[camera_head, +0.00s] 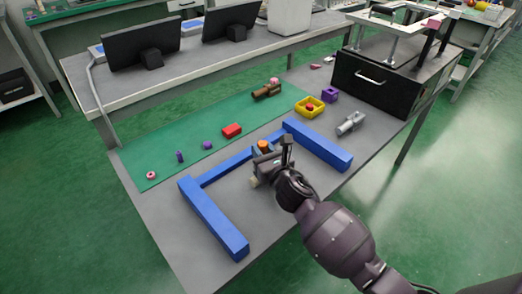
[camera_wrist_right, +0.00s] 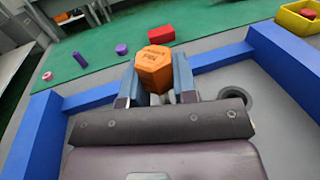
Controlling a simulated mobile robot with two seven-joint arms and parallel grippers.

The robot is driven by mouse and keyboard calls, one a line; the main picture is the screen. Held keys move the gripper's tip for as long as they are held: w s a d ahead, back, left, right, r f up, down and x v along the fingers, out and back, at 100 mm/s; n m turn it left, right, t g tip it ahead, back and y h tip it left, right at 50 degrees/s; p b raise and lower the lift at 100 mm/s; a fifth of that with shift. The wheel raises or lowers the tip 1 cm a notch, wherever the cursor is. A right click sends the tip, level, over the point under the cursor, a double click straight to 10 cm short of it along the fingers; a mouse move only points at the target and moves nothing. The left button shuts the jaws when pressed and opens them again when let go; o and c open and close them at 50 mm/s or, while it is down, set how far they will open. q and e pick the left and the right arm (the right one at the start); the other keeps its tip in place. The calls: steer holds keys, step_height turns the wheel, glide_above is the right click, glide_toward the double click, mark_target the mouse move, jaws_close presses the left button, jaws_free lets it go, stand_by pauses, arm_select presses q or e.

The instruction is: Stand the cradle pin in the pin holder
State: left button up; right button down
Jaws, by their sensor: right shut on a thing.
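An orange hexagonal-topped piece with dark lettering, which I take to be the cradle pin (camera_wrist_right: 154,66), is held between the fingers of my right gripper (camera_wrist_right: 156,84). It also shows as a small orange top in the head view (camera_head: 263,145). My right gripper (camera_head: 263,157) is shut on it, inside the blue frame near its back bar. The pin's lower part is hidden by the gripper. A dark round ring (camera_wrist_right: 240,100) lies on the grey surface to the right of the gripper in the wrist view; I cannot tell whether it is the pin holder. My left gripper is not in view.
A blue frame (camera_head: 211,220) surrounds the gripper on three sides. Behind it, a green mat (camera_head: 165,163) carries a red block (camera_head: 232,131) and small purple pieces. A yellow tray (camera_head: 309,107), a grey cylindrical part (camera_head: 350,123) and a black drawer box (camera_head: 375,82) stand to the right.

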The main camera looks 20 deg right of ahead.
steer(key=shift+f, duration=0.3)
steer(key=shift+f+b, duration=0.2)
steer(key=shift+b, duration=0.1)
steer(key=c, duration=0.9)
jaws_free()
steer(key=shift+r, duration=0.1)
steer(key=shift+r, duration=0.35)
steer(key=shift+r+p, duration=0.45)
steer(key=shift+r, duration=0.1)
steer(key=s, duration=0.4)
steer(key=s+p, duration=0.1)
steer(key=s, duration=0.3)
steer(key=s+d, duration=0.1)
steer(key=s, duration=0.3)
steer(key=shift+f, duration=0.35)
steer(key=shift+d, duration=0.1)
